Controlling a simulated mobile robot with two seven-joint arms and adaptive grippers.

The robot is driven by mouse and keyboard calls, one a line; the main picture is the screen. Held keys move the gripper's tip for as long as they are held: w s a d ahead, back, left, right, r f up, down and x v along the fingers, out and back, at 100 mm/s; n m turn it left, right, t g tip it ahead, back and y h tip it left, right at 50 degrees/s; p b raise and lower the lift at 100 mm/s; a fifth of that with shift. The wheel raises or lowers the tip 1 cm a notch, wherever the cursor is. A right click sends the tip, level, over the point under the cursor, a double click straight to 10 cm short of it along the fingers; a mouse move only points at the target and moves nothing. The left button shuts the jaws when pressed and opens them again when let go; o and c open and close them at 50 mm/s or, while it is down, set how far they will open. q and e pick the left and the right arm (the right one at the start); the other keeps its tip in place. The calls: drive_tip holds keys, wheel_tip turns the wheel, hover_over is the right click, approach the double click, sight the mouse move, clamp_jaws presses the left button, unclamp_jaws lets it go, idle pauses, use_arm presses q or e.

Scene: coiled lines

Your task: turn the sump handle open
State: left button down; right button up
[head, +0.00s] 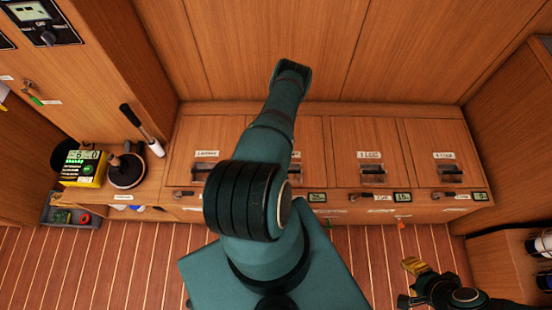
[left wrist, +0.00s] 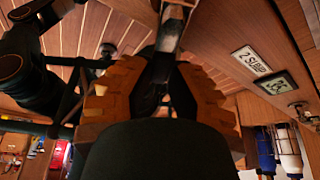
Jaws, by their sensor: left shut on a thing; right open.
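The sump label "2 SUMP" (left wrist: 251,59) and a small display (left wrist: 270,84) are on the wooden front at the right of the left wrist view. A greyish handle (left wrist: 172,28) runs down between the orange-brown finger pads of my left gripper (left wrist: 163,75), which is shut on it. The grip point itself is dark and partly covered. In the head view my teal arm hides the sump handle and left gripper; the sump display (head: 317,197) shows right of it. My right gripper (head: 415,268) is open and empty at the lower right, over the floor.
Other handles sit along the bench front, left (head: 185,194) and right (head: 360,197). A yellow meter (head: 83,168) and a dark round-based object (head: 126,170) stand on the left bench. A grey tray (head: 68,215) lies below. Striped floor (head: 130,262) is clear at front left.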

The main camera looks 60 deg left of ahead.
use_arm(q)
drive_tip(key=shift+s+a+m+g+y+p, duration=0.15)
drive_tip(key=shift+s+m+g+p, duration=0.3)
drive_tip(key=shift+m, duration=0.85)
drive_tip(key=shift+s+a+m+g+y+p, duration=0.2)
drive_tip(key=shift+s+m+g, duration=0.45)
drive_tip(key=shift+m, duration=0.65)
drive_tip(key=shift+s, duration=0.15)
drive_tip(key=c, duration=0.9)
unclamp_jaws()
drive_tip(key=shift+o, duration=0.2)
drive_tip(key=v, duration=1.2)
